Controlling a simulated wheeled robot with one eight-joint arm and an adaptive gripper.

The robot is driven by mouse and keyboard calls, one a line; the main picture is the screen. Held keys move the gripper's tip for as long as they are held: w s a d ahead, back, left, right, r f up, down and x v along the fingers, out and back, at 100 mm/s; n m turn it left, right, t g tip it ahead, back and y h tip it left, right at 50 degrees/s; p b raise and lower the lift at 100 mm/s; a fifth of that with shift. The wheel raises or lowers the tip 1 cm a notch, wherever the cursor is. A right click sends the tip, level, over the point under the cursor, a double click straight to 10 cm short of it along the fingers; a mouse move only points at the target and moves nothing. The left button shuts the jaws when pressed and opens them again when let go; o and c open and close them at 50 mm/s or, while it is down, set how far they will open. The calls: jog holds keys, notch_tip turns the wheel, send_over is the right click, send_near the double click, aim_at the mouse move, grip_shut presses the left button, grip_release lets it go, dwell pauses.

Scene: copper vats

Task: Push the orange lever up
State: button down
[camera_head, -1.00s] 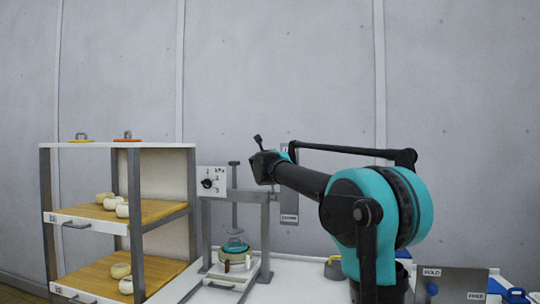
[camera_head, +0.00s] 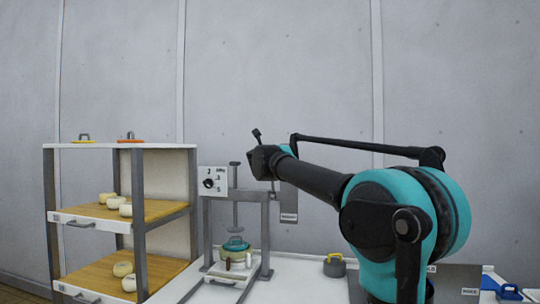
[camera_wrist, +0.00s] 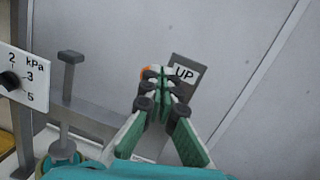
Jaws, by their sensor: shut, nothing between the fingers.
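A small orange patch of the lever (camera_wrist: 146,71) shows at the left of my fingertips in the wrist view. The rest of the lever is hidden behind them. My gripper (camera_wrist: 156,78) is shut with nothing between its fingers, its tips at the lever; I cannot tell whether they touch. A grey plate (camera_wrist: 188,57) with a white "UP" label (camera_wrist: 185,74) stands just behind and right of the tips. In the head view the lower part of this plate (camera_head: 289,203) shows beside the press frame, and my arm covers its upper part and the lever.
A grey press (camera_head: 235,192) stands left of the plate, with a kPa dial panel (camera_head: 212,181) and a green-lidded pot (camera_head: 236,246) under it. A shelf (camera_head: 122,145) with pale round pieces is further left. A grey weight (camera_head: 334,266) sits on the white table.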

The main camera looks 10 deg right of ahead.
jog(key=s+r, duration=0.2)
jog(key=s, duration=0.2)
jog(key=shift+s+a+r, duration=0.15)
jog(key=shift+a+r, duration=0.25)
jog(key=s+a+f+n+g+y, duration=0.1)
jog(key=s+f+n+g+y, duration=0.2)
jog(key=f+n, duration=0.65)
jog(key=s+a+f+n+g+y, duration=0.1)
jog(key=s+a+f+n+y, duration=0.2)
jog(key=f+n, duration=0.65)
jog(key=s+f+n+g+y, duration=0.25)
jog(key=s+f+n, duration=0.25)
jog(key=f, duration=0.9)
jog(key=s+d+f+n+g+h, duration=0.1)
jog(key=s+d+f+n, duration=0.3)
jog(key=s+f, duration=0.5)
jog(key=s+d+f+n+g+h, duration=0.2)
jog(key=s+d+f+n+g, duration=0.2)
jog(key=s+f, duration=0.6)
jog(key=s+d+f+n+g+h, duration=0.1)
jog(key=s+d+f+n+g, duration=0.2)
jog(key=s+f, duration=0.7)
notch_tip(320, 180, down, 4)
jog(key=shift+s+d+r+n, duration=0.2)
jog(key=shift+d+n, duration=0.6)
jog(key=shift+d, duration=0.15)
jog(key=shift+g+h, duration=0.25)
